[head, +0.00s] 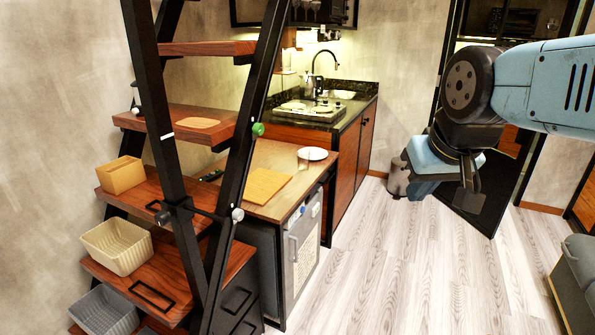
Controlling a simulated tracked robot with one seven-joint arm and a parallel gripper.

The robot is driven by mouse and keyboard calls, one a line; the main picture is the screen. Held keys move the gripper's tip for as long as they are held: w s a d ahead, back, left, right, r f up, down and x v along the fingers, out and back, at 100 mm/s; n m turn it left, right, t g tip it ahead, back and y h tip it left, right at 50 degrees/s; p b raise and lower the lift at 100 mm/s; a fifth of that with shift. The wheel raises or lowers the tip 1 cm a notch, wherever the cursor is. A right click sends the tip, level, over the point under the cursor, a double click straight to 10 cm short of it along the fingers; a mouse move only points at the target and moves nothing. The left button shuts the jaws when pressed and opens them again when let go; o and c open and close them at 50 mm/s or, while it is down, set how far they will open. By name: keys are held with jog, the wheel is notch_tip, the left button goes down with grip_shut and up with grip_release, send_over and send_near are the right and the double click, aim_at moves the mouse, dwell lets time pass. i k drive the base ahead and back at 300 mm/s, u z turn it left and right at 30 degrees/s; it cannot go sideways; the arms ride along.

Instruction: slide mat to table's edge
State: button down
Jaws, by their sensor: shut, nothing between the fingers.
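A flat tan rectangular piece, which looks like the mat (268,185), lies on the wooden table (289,207) behind the black stair frame. A strip of bare table top shows between it and the table's front right edge. The stair frame's leg passes close to its left side. My gripper (468,201) hangs at the right of the head view, over the open floor, pointing down. It is shut and empty, well apart from the table and the mat.
A glass (303,159) and a white plate (314,154) stand behind the mat. The black stair frame (228,185) rises before the table's left side. Stair treads carry a wooden box (121,175) and a cream basket (117,246). The pale floor (405,260) is clear; a sofa (574,285) is at right.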

aim_at(262, 184)
jog(key=z, duration=0.5)
jog(key=i, duration=2)
jog(key=u, duration=0.7)
jog(key=k, duration=0.75)
jog(key=u, duration=0.15)
jog(key=i, duration=0.85)
jog(key=z, duration=0.1)
